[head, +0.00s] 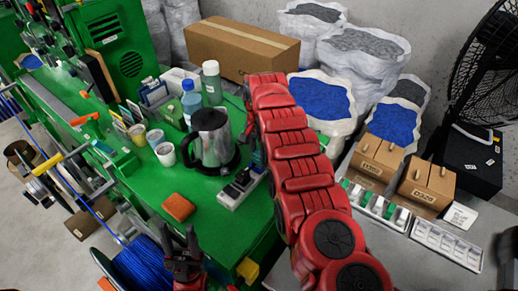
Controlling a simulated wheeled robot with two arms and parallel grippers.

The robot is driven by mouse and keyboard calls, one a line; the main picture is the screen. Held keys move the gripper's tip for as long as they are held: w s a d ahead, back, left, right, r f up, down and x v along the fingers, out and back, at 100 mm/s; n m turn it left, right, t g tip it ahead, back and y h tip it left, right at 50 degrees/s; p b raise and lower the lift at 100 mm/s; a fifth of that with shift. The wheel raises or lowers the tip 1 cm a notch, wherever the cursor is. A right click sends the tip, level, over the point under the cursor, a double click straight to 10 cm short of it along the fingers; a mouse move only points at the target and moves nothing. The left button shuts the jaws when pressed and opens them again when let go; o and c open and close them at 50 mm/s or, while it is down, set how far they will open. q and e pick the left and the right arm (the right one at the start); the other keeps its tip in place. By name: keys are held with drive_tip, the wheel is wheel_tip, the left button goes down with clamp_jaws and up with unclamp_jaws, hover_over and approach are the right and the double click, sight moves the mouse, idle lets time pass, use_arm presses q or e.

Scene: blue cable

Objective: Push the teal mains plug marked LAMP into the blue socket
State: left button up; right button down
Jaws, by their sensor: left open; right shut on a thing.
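A white socket strip (229,200) with dark fittings lies at the right edge of the green bench top, beside the kettle. I cannot make out which socket is blue. My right gripper (246,128) is partly hidden by my red arm. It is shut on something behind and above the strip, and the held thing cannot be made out. A small dark teal patch shows beside the arm just above the strip; I cannot tell whether it is the LAMP plug. No LAMP marking is readable. My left gripper (182,250) is open and empty at the bench's front, low in the picture.
A steel kettle (210,139) stands left of the strip, with cups (165,154), bottles (191,102) and an orange sponge (179,207) nearby. A cardboard box (240,48) lies behind. A blue cable spool (147,265) is at the lower left. Bare green bench surrounds the sponge.

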drive_tip(key=shift+f, duration=0.45)
drive_tip(key=shift+w+a+f, duration=0.1)
drive_tip(key=shift+f, duration=0.1)
drive_tip(key=shift+r, duration=0.1)
drive_tip(key=shift+f+b, duration=0.5)
drive_tip(key=shift+b, duration=0.05)
idle(0.4)
drive_tip(key=shift+c, duration=1.7)
unclamp_jaws()
